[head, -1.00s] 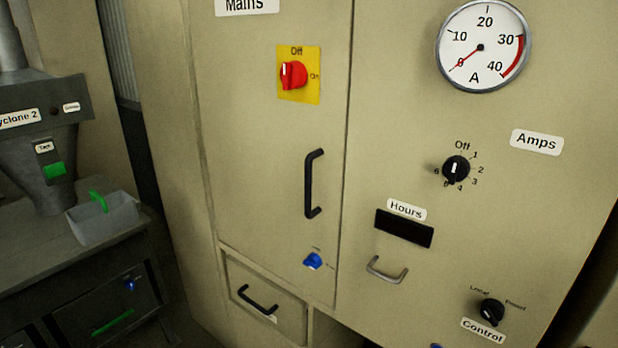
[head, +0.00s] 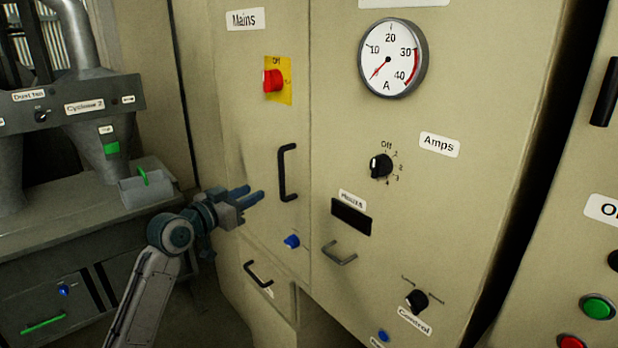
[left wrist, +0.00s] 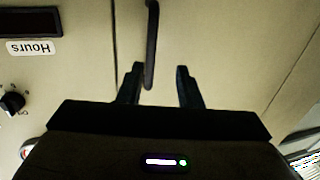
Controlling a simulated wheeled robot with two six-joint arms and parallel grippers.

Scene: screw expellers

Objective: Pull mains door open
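The mains door (head: 245,130) is a beige cabinet panel under a "Mains" label, and it looks shut. Its black vertical handle (head: 284,172) is on the right side of the door. My left gripper (head: 252,196) is open and empty, a little left of the handle's lower part in the head view. In the left wrist view the handle (left wrist: 151,45) runs down between the two open fingertips (left wrist: 160,72), nearer the left one. I cannot tell whether the fingers touch it. My right gripper is not in view.
A red rotary switch on a yellow plate (head: 277,80) is above the handle, and a blue knob (head: 292,241) is below it. A drawer handle (head: 257,274) sits lower. Cyclone equipment (head: 90,110) and a grey bin (head: 148,190) stand at the left.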

